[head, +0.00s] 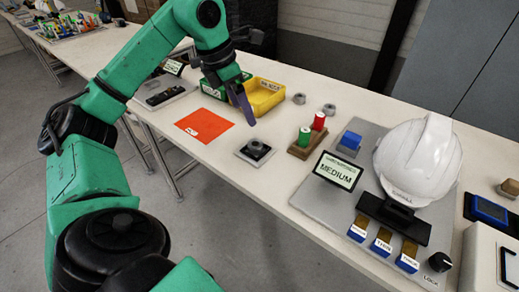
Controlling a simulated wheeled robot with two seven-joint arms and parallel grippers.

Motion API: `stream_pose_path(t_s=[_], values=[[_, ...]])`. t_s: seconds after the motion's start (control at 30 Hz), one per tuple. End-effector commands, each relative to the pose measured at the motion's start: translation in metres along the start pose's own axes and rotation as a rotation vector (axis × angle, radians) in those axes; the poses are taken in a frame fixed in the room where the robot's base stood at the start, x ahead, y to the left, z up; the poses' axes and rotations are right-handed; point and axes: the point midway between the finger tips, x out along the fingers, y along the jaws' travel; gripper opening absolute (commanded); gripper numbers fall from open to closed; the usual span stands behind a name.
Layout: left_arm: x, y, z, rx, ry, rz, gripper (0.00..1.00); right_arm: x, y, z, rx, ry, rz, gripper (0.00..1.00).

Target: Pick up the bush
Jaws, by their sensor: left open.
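No part is marked as the bush, and I cannot tell for sure which one it is. Two small grey round pieces stand on the table right of the yellow bin: one grey piece (299,98) is nearer the bin and another grey piece (329,109) is just behind the red spool. A dark round part (257,147) with a grey ring sits on a small square plate. My left gripper (240,103) is open, its purple fingers pointing down, above the table in front of the yellow bin and behind the plate. Nothing shows between its fingers. My right gripper is out of view.
A yellow bin (264,98) and a green bin (212,89) stand behind my gripper. An orange sheet (203,125) lies left. A wooden block (306,146) holds green and red spools. Right are a "MEDIUM" sign (338,170) and white helmet (418,155) on a grey board.

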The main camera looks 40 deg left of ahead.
Motion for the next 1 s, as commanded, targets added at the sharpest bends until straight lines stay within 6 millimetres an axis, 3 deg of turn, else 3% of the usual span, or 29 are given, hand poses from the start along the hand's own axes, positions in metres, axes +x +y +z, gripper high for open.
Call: stream_pose_path(t_s=[0.03,0.2,0.37,0.53,0.63,0.83,0.87,1.0], values=[[0.018,0.000,-0.002,0.000,0.005,-0.001,0.90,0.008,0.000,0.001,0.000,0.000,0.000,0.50],[0.059,-0.001,-0.002,0.000,0.004,-0.002,0.90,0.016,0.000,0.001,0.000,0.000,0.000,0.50],[0.078,0.000,-0.002,0.000,0.002,-0.001,0.90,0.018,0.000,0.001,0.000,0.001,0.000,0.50],[0.110,0.000,-0.005,0.000,0.003,-0.002,0.90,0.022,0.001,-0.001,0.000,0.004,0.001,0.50],[0.122,0.000,-0.004,0.001,0.001,-0.002,0.90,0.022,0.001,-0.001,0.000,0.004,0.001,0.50],[0.124,0.000,-0.003,0.001,-0.001,-0.001,0.90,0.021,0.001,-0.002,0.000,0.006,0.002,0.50],[0.124,0.000,-0.003,0.001,0.000,-0.001,0.83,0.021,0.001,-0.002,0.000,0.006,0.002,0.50],[0.124,0.000,-0.003,0.001,0.000,-0.001,0.29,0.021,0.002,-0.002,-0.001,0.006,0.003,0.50]])
